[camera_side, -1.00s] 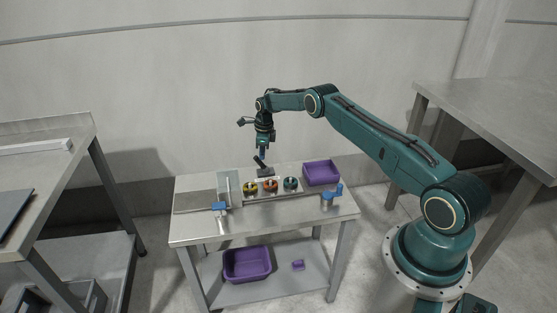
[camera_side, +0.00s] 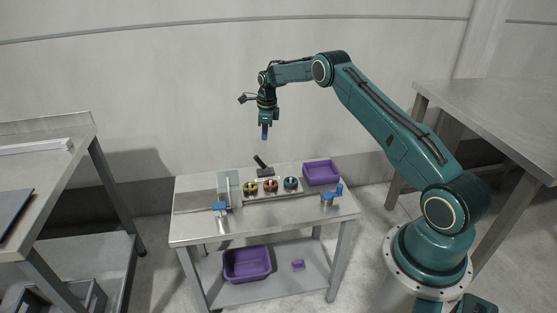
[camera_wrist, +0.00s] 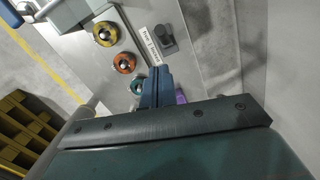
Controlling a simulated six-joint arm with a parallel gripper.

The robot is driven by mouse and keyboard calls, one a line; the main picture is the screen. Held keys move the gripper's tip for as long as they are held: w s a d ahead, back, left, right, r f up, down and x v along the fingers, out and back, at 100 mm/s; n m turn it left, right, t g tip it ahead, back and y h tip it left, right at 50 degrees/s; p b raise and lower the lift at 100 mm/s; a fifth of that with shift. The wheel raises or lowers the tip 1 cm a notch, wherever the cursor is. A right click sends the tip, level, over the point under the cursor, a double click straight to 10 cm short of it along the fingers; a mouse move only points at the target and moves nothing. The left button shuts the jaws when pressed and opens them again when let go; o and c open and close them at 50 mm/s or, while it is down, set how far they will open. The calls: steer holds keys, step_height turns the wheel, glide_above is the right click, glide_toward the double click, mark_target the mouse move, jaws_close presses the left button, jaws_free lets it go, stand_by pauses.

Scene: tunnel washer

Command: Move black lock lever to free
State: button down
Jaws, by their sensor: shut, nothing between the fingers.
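The black lock lever (camera_side: 260,161) stands at the back edge of the work table, its handle leaning to the upper left from its dark base. In the wrist view the lever (camera_wrist: 165,38) shows from above, beside a white label (camera_wrist: 150,46) whose words are too small to read surely. My gripper (camera_side: 265,136) hangs above the lever with clear air between them. Its blue fingers (camera_wrist: 157,72) are shut together and empty in the wrist view.
Yellow (camera_side: 250,187), orange (camera_side: 270,185) and teal (camera_side: 290,183) round parts sit in a row in front of the lever. A purple bin (camera_side: 321,172) is at the right. A blue-handled clamp (camera_side: 331,198) and a clear upright panel (camera_side: 228,186) flank the row.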

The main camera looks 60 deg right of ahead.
steer(key=shift+w+a+r, duration=0.1)
steer(key=shift+a+r, duration=0.05)
steer(key=shift+r, duration=0.45)
steer(key=shift+w+a+r, duration=0.1)
steer(key=shift+a+r, duration=0.05)
steer(key=shift+r, duration=0.4)
steer(key=s+a+r+n+t, duration=0.1)
steer(key=s+a+r+n, duration=0.35)
steer(key=r, duration=0.45)
steer(key=s+a+r+n, duration=0.35)
steer(key=a+r, duration=0.25)
steer(key=r, duration=0.2)
steer(key=s+a+r+n+t, duration=0.1)
steer(key=s+a+r+n, duration=0.4)
steer(key=r, duration=0.4)
steer(key=s+a+r+n+t, duration=0.1)
steer(key=s+a+r+n, duration=0.1)
steer(key=s+a+n, duration=0.35)
steer(key=s+a+r+n, duration=0.2)
steer(key=s+r, duration=0.1)
steer(key=s, duration=0.5)
steer(key=s+a+f+n, duration=0.2)
steer(key=s+n, duration=0.2)
steer(key=s, duration=0.3)
steer(key=s+a+f+n+t, duration=0.1)
steer(key=s+a+f+n, duration=0.1)
steer(key=s+n, duration=0.3)
steer(key=s+f, duration=0.1)
steer(key=s, duration=0.2)
steer(key=shift+t, duration=0.3)
